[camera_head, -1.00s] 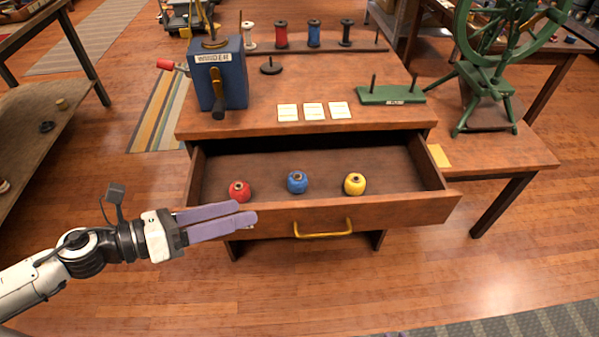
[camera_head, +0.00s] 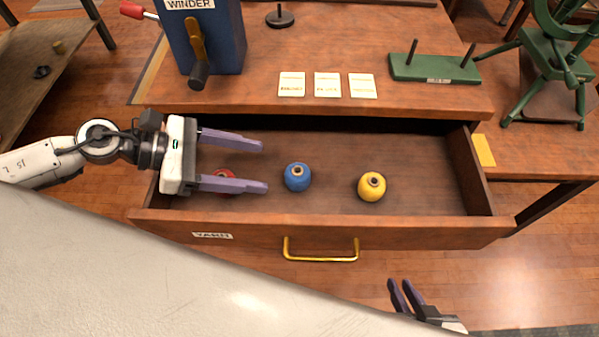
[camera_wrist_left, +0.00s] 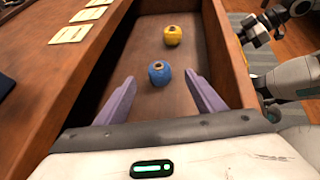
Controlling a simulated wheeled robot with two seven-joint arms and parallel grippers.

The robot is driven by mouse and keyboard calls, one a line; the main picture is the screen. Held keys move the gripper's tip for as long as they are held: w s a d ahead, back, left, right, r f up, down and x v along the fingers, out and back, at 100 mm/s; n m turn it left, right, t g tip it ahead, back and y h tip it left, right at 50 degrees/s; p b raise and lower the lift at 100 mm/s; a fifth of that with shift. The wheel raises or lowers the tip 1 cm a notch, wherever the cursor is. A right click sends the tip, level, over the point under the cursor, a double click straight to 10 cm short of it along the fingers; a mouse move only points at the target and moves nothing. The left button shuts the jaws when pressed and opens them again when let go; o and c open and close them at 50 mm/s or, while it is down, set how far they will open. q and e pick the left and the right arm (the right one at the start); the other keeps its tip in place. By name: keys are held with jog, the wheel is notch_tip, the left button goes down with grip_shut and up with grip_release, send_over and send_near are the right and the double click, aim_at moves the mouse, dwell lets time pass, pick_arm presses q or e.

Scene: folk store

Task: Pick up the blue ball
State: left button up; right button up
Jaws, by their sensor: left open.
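The blue ball (camera_head: 297,177), a yarn ball with a hole in its top, sits in the open drawer (camera_head: 400,230) between the yellow and red balls. My left gripper (camera_head: 266,167) is open over the drawer's left part, its fingers pointing right towards the blue ball, a short gap away. In the left wrist view the blue ball (camera_wrist_left: 159,73) shows ahead, between and beyond the two fingertips (camera_wrist_left: 160,80). My right gripper (camera_head: 403,285) is at the bottom of the head view, in front of the drawer; its two fingers look slightly apart.
The red ball (camera_head: 222,176) is partly hidden by my left gripper. The yellow ball (camera_head: 372,187) lies right of the blue one. The blue winder box (camera_head: 205,40), cards (camera_head: 327,85) and green stand (camera_head: 433,68) are on the tabletop behind. A brass handle (camera_head: 320,254) is on the drawer front.

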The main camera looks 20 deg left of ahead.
aim_at(301, 171)
pick_arm(q)
jog(key=x, duration=0.3)
jog(key=shift+r, duration=0.1)
jog(key=shift+x, duration=2.9)
jog(key=shift+w+a, duration=0.1)
jog(key=shift+w, duration=0.05)
jog(key=c, duration=1.1)
